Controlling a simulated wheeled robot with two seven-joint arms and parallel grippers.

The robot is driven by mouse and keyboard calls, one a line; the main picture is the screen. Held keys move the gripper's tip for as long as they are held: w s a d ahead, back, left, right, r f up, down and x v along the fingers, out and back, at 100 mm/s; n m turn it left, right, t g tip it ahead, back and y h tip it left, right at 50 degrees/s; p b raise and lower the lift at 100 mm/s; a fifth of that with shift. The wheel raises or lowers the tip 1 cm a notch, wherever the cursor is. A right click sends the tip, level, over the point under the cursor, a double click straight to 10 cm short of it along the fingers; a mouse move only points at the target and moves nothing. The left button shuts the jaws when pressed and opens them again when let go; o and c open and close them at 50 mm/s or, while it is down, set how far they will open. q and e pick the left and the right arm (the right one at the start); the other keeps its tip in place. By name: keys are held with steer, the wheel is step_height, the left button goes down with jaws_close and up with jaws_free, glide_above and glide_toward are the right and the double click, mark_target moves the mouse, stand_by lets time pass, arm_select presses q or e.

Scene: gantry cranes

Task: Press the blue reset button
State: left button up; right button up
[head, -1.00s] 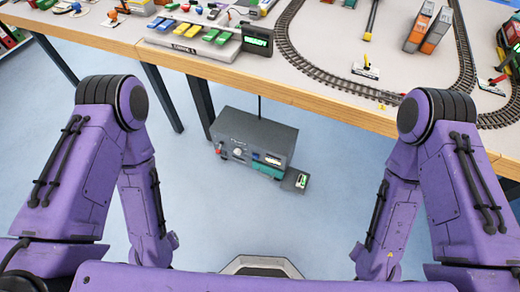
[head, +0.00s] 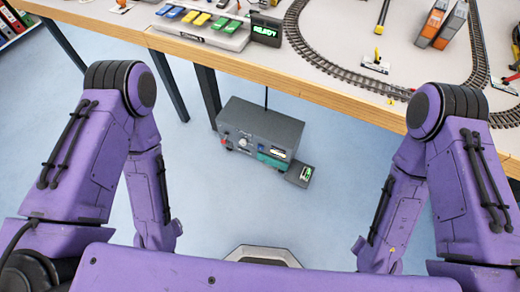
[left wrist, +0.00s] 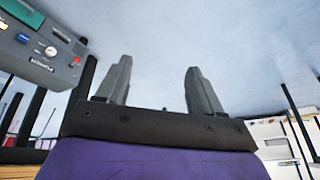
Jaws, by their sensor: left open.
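I cannot tell whether the bluish spot is the reset button. A panel with blue, yellow and green keys (head: 202,33) lies on the table edge, beside a green READY display (head: 265,31). My left gripper (left wrist: 158,68) is open and empty, apart from the box. My right gripper is out of view.
The table (head: 330,95) has a wooden front edge and carries a curved railway track (head: 345,73) and orange-grey wagons (head: 440,24). A small grey pedal-like block (head: 299,174) sits beside the box. Dark table legs (head: 207,95) stand nearby. Floor in front is clear.

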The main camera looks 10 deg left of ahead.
arm_select(q)
jaws_close()
stand_by(1.5)
